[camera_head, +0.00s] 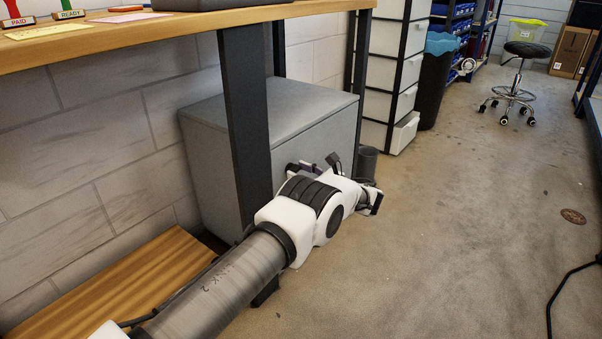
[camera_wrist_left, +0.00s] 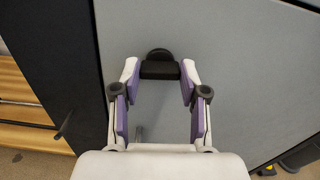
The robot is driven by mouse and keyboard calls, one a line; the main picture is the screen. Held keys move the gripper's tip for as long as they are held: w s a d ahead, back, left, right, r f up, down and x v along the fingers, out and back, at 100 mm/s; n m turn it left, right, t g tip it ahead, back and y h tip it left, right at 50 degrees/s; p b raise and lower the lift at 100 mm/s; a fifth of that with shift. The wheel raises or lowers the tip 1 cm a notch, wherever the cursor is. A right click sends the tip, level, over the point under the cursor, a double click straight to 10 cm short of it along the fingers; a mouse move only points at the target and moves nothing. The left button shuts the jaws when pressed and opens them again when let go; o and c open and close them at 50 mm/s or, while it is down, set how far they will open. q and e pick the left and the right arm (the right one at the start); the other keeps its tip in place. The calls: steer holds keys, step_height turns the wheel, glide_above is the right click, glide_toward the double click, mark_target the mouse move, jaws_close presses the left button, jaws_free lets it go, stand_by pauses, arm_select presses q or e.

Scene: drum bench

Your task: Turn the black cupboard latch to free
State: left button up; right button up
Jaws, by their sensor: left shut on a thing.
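The grey cupboard (camera_head: 213,165) stands on the floor under the wooden bench, and its front fills most of the left wrist view (camera_wrist_left: 235,75). The black latch (camera_wrist_left: 160,69) is a short bar on a round base, lying crosswise in that view. My left gripper (camera_wrist_left: 159,72) is shut on the latch, one finger at each end of the bar. In the head view my left gripper (camera_head: 306,167) is at the cupboard front, and my own wrist hides part of it. My right gripper is in neither view.
A dark bench leg (camera_head: 243,110) stands close beside my left arm. A wooden shelf (camera_head: 120,285) is low at the left. White drawers (camera_head: 383,75) and a dark bin (camera_head: 433,85) stand behind. Open floor (camera_head: 460,210) lies to the right.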

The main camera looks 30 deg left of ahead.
arm_select(q)
steer(key=n, duration=0.8)
steer(key=shift+s+n+b, duration=0.1)
steer(key=shift+n+b, duration=0.25)
steer(key=shift+n, duration=0.05)
steer(key=n, duration=0.3)
steer(key=shift+f+n, duration=0.1)
steer(key=shift+n, duration=0.2)
steer(key=shift+n+b, duration=0.4)
steer(key=shift+n, duration=1.6)
steer(key=shift+a, duration=0.1)
steer(key=o, duration=1.1)
steer(key=shift+o, duration=0.2)
